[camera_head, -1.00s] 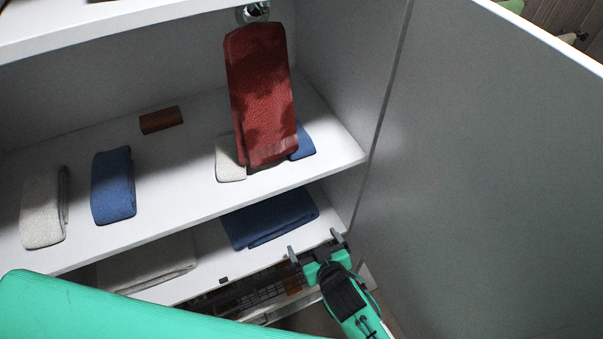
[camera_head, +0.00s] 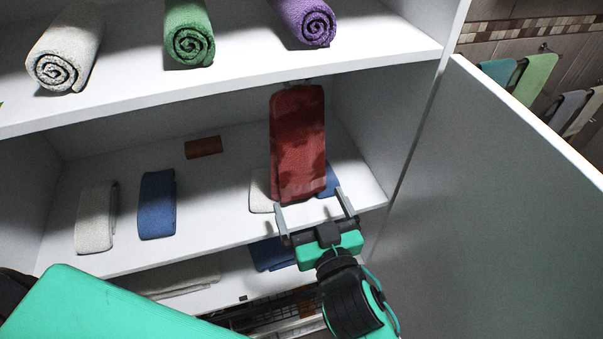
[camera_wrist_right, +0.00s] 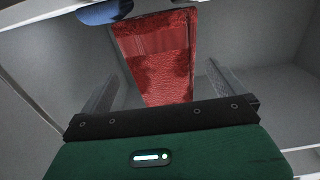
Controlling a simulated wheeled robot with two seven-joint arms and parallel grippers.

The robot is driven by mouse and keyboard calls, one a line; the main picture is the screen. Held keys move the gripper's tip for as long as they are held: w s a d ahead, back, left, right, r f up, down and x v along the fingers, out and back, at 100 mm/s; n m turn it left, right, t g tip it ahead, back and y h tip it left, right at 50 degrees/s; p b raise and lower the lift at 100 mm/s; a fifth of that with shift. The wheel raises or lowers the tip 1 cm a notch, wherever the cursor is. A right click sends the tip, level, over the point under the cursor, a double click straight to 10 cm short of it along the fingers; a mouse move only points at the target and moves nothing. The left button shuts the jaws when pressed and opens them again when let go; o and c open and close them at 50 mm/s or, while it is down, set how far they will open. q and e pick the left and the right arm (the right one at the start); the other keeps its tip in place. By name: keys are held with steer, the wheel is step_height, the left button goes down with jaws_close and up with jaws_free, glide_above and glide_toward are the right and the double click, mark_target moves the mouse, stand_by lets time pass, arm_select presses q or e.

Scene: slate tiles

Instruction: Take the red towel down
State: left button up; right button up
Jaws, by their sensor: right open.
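The red towel (camera_head: 298,140) hangs folded from a small metal hook at the right end of a middle cabinet shelf. Its lower end hangs in front of folded towels. My right gripper (camera_head: 308,198) is open and empty at the towel's lower end, its two fingers spread to either side of it in the head view. In the right wrist view the red towel (camera_wrist_right: 160,60) shows between the fingers, beyond the gripper body. I cannot tell any contact. My left gripper is out of view.
Folded white (camera_head: 96,218) and blue (camera_head: 157,205) towels and a brown block (camera_head: 203,147) lie on the same shelf. Rolled towels (camera_head: 190,40) sit on the shelf above. An open cabinet door (camera_head: 490,190) stands right of my arm.

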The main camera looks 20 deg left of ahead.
mark_target(301, 181)
steer(key=p+x, duration=0.2)
steer(key=x, duration=0.5)
steer(key=shift+w+r+p, duration=0.1)
steer(key=shift+p, duration=0.25)
steer(key=shift+w+a, duration=0.4)
steer(key=shift+w, duration=0.1)
steer(key=shift+c, duration=0.4)
steer(key=c, duration=1)
steer(key=shift+s+d+r+p, duration=0.15)
steer(key=shift+s+r+p, duration=0.1)
steer(key=shift+p, duration=0.35)
